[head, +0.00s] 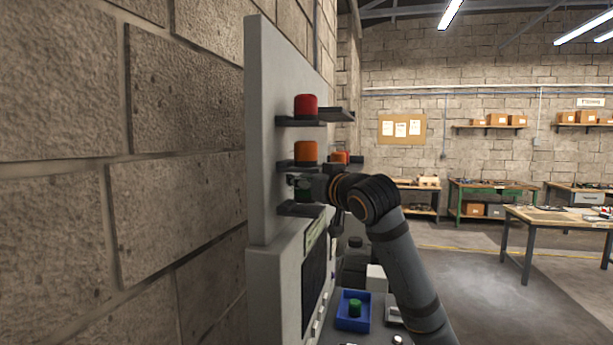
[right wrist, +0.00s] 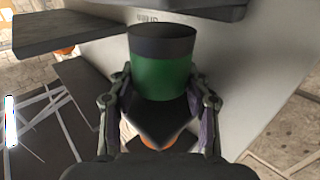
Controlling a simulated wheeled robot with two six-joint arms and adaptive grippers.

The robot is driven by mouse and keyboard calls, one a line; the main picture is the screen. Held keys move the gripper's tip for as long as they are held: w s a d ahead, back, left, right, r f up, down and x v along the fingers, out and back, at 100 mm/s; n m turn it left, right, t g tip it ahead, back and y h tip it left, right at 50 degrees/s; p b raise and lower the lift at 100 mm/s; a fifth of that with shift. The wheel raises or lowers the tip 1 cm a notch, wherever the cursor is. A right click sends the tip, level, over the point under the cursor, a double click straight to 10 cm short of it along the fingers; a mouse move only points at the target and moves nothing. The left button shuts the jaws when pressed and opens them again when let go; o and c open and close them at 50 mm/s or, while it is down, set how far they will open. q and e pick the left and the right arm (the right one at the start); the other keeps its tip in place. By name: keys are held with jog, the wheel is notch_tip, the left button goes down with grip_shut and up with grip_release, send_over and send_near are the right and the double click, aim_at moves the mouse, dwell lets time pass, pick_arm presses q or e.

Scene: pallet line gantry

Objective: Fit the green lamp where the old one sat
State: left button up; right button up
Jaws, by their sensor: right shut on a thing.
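My right gripper (head: 300,183) is at the grey panel, below the orange lamp, shut on a dark green lamp (head: 303,193). In the right wrist view this green lamp (right wrist: 160,78) is between the fingers, its dark end close to a dark bracket (right wrist: 185,8). I cannot tell whether they touch. In the head view the lowest bracket (head: 300,209) is just below the held lamp. Another, brighter green lamp (head: 355,307) stands in a blue tray (head: 345,322) on the bench below. My left gripper is not in view.
A red lamp (head: 306,105) and an orange lamp (head: 306,152) stand on brackets above the gripper. A second orange lamp (head: 339,157) is just behind it. The panel (head: 262,130) is close on the left. A white block (head: 376,278) is behind the tray.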

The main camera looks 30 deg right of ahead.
jog(key=shift+w+f, duration=0.1)
jog(key=shift+f, duration=0.7)
jog(key=shift+s+r, duration=0.1)
jog(key=shift+s, duration=0.15)
jog(key=shift+f+b, duration=0.3)
jog(key=shift+b, duration=0.1)
jog(key=o, duration=1.3)
jog(key=shift+w, duration=0.15)
jog(key=shift+r, duration=0.2)
